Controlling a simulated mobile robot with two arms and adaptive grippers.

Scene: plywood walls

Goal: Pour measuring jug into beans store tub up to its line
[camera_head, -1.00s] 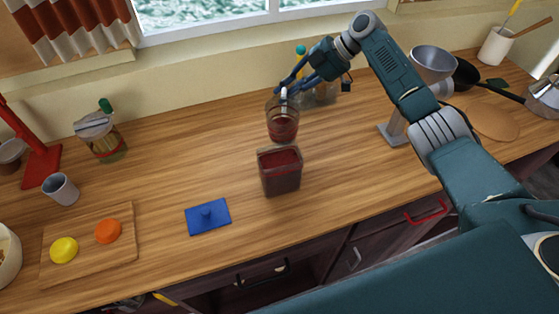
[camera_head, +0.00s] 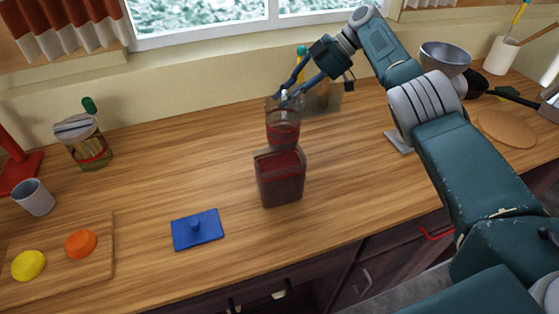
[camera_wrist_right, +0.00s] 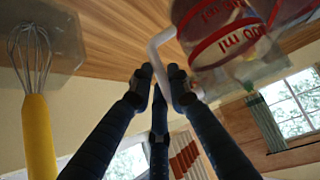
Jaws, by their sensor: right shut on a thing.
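The clear measuring jug (camera_head: 283,134) holds dark red contents in its lower part and looks about upright. It appears just behind the top of the beans store tub (camera_head: 280,186); I cannot tell whether it overhangs the rim. The tub is boxy, see-through and open, with dark red contents showing high inside; its line is not clear. My right gripper (camera_head: 288,97) is shut on the jug's pale handle. In the right wrist view, the fingers (camera_wrist_right: 162,80) close on that handle beside the jug (camera_wrist_right: 222,35) with red ml markings. My left gripper is out of view.
A blue lid (camera_head: 197,230) with a knob lies front left of the tub. A board (camera_head: 60,262) with yellow and orange pieces, a grey cup (camera_head: 33,197) and a green-topped jar (camera_head: 84,142) stand left. A metal bowl (camera_head: 445,57) is at right.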

